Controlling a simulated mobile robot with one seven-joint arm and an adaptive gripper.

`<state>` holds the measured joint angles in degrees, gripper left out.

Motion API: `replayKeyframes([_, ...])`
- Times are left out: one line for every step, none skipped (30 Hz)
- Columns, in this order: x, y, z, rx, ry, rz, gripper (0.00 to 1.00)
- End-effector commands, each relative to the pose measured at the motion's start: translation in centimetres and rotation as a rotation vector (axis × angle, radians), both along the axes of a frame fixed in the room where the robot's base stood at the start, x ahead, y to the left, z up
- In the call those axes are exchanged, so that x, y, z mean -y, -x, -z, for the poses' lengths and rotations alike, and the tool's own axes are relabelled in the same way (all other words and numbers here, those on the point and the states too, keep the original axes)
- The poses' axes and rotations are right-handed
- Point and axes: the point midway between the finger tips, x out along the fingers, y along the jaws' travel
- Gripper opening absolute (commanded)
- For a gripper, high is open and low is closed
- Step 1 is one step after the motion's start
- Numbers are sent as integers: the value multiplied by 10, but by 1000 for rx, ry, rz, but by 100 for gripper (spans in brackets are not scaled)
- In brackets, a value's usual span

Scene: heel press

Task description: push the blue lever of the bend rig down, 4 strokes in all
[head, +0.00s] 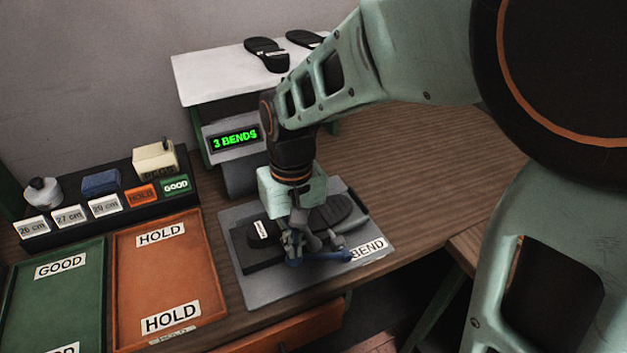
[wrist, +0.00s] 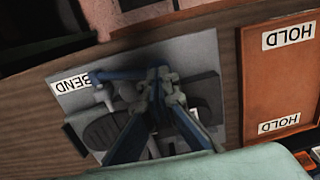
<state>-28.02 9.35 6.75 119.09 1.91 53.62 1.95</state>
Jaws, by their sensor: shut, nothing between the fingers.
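The bend rig has a grey base plate (head: 265,287) marked BEND, and its display (head: 235,138) reads 3 BENDS in green. A dark shoe sole (head: 325,215) lies on the rig. The blue lever (head: 332,256) is low over the front of the plate and shows as a blue bar in the wrist view (wrist: 120,74). My gripper (head: 293,258) is shut and empty, its fingertips at the lever's left part; in the wrist view the closed fingertips (wrist: 158,76) overlap the lever. Whether they touch it I cannot tell. My gripper hides part of the sole.
An orange HOLD tray (head: 170,280) and a green GOOD tray (head: 55,300) lie to the left. Behind them is a black rack (head: 65,235) with size tags and small blocks. A white shelf (head: 215,82) at the back holds two soles. The table's right side is clear.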

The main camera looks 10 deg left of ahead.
Motion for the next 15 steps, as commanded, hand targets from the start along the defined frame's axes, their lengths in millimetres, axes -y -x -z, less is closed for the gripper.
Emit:
replayKeyframes([-3, 3, 5, 7, 17, -6, 0])
replayKeyframes([-4, 3, 6, 15, 29, -6, 0])
replayKeyframes([-6, 5, 9, 24, 45, -6, 0])
replayKeyframes([-7, 5, 11, 32, 58, -6, 0])
replayKeyframes([-8, 6, 13, 40, 70, -6, 0])
replayKeyframes([-10, 7, 16, 49, 86, -5, 0])
replayKeyframes([-10, 7, 18, 47, 83, -2, 0])
replayKeyframes([-11, 8, 20, 46, 82, -2, 0])
replayKeyframes([-12, 9, 23, 45, 81, -1, 0])
replayKeyframes([-13, 9, 25, 45, 81, 0, 0])
replayKeyframes([-14, 10, 27, 45, 81, 0, 0])
replayKeyframes([-16, 11, 30, 45, 81, 0, 0])
replayKeyframes([-17, 11, 32, 45, 81, 0, 0])
replayKeyframes([-18, 12, 34, 45, 81, -1, 0])
replayKeyframes([-19, 13, 37, 45, 81, -1, 0])
